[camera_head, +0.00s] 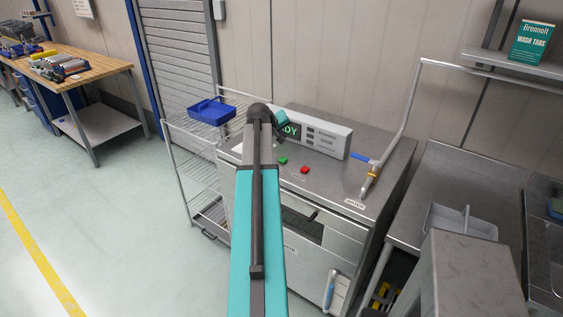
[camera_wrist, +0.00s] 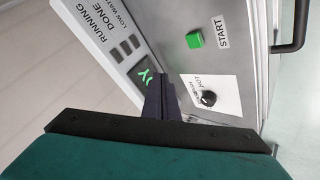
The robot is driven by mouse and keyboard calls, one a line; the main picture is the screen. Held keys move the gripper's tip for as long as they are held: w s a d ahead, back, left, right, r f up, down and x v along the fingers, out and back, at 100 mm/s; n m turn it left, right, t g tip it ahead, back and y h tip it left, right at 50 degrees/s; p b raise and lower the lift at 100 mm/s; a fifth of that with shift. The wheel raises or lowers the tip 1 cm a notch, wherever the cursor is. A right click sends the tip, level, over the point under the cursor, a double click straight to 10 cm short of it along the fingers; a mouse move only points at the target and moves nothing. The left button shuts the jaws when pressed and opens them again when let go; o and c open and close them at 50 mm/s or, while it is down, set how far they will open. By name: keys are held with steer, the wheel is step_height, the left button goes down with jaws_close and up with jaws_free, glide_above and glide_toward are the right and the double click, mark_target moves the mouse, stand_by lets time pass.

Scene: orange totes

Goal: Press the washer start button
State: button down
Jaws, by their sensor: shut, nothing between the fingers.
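The washer (camera_head: 340,183) is a steel cabinet with a grey control box on top. Its green start button (camera_head: 283,160) sits on the top near the front, left of a red button (camera_head: 305,170). In the wrist view the green button (camera_wrist: 195,39) lies beside the printed word START (camera_wrist: 221,31). My gripper (camera_wrist: 158,82) is shut and empty. In that picture its dark fingers are below and left of the green button, apart from it, and overlap the display's edge. In the head view my arm hides part of the display, and the fingertips are hard to make out.
A black knob (camera_wrist: 208,98) on a white label is near the fingers in the wrist view. A blue-handled spray arm (camera_head: 368,170) stands at the washer's right. A wire rack with a blue bin (camera_head: 211,110) is at its left. Open floor lies left.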

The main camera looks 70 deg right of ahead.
mark_target(282, 161)
steer(key=shift+f+b, duration=2.1)
steer(key=shift+f, duration=1.95)
steer(key=shift+f, duration=0.2)
steer(key=shift+s+f+b, duration=0.1)
steer(key=shift+f+b, duration=0.15)
steer(key=shift+b, duration=0.05)
steer(key=shift+f+b, duration=0.3)
steer(key=shift+f, duration=0.15)
steer(key=shift+r, duration=0.1)
stand_by(0.3)
steer(key=shift+r+p, duration=0.4)
steer(key=shift+r, duration=0.4)
